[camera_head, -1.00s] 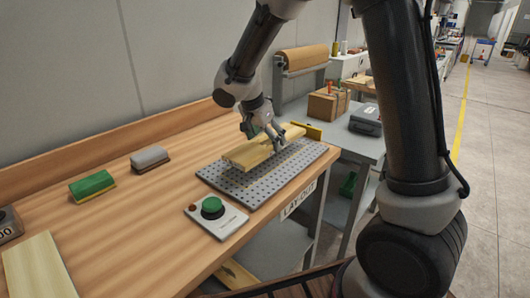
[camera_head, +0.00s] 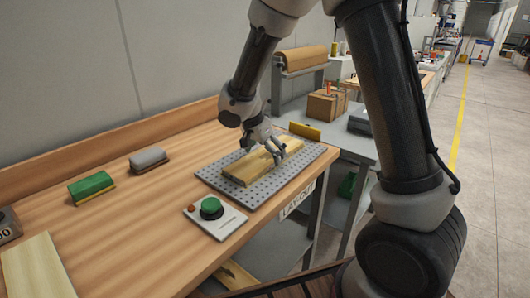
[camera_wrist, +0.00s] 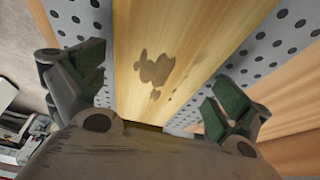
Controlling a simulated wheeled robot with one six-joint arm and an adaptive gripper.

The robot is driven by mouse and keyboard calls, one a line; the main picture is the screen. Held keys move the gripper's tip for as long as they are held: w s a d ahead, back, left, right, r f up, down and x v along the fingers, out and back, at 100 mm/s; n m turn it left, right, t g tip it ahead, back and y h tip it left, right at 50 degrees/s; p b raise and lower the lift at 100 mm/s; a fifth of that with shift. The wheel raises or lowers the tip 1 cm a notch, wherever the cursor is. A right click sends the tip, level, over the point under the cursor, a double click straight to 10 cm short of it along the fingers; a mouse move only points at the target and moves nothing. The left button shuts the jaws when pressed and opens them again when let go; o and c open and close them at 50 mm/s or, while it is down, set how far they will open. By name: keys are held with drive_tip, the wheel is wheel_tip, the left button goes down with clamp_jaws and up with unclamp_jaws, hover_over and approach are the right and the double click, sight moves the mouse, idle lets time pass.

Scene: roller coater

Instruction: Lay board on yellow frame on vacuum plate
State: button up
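A pale wooden board (camera_head: 248,172) with yellowish edges appears to lie flat on the grey perforated vacuum plate (camera_head: 262,194). In the wrist view the board (camera_wrist: 190,40) shows a dark blotch on top, and the plate's holes (camera_wrist: 295,22) show on both sides. A yellow bar (camera_head: 305,131) stands at the plate's far end. A yellow frame under the board cannot be made out.
A green button box (camera_head: 225,223) sits in front of the plate. A green block (camera_head: 91,186), a grey block (camera_head: 149,159) and another pale board (camera_head: 36,270) lie to the left on the wooden bench (camera_head: 130,225). A cardboard box (camera_head: 327,105) stands on the grey table behind.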

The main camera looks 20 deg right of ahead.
drive_tip(key=v, duration=1.2)
drive_tip(key=s+d+r+n+y, duration=0.2)
drive_tip(key=s+d+r+n, duration=0.3)
drive_tip(key=s+d, duration=0.55)
drive_tip(key=s+d+n+t, duration=0.1)
drive_tip(key=s+d+n, duration=0.2)
drive_tip(key=s, duration=0.4)
drive_tip(key=s+d+r+n+t+y, duration=0.1)
drive_tip(key=s+d+n, duration=0.2)
drive_tip(key=s+d, duration=0.2)
drive_tip(key=s, duration=0.3)
drive_tip(key=shift+r+y, duration=0.25)
drive_tip(key=shift+y, duration=0.05)
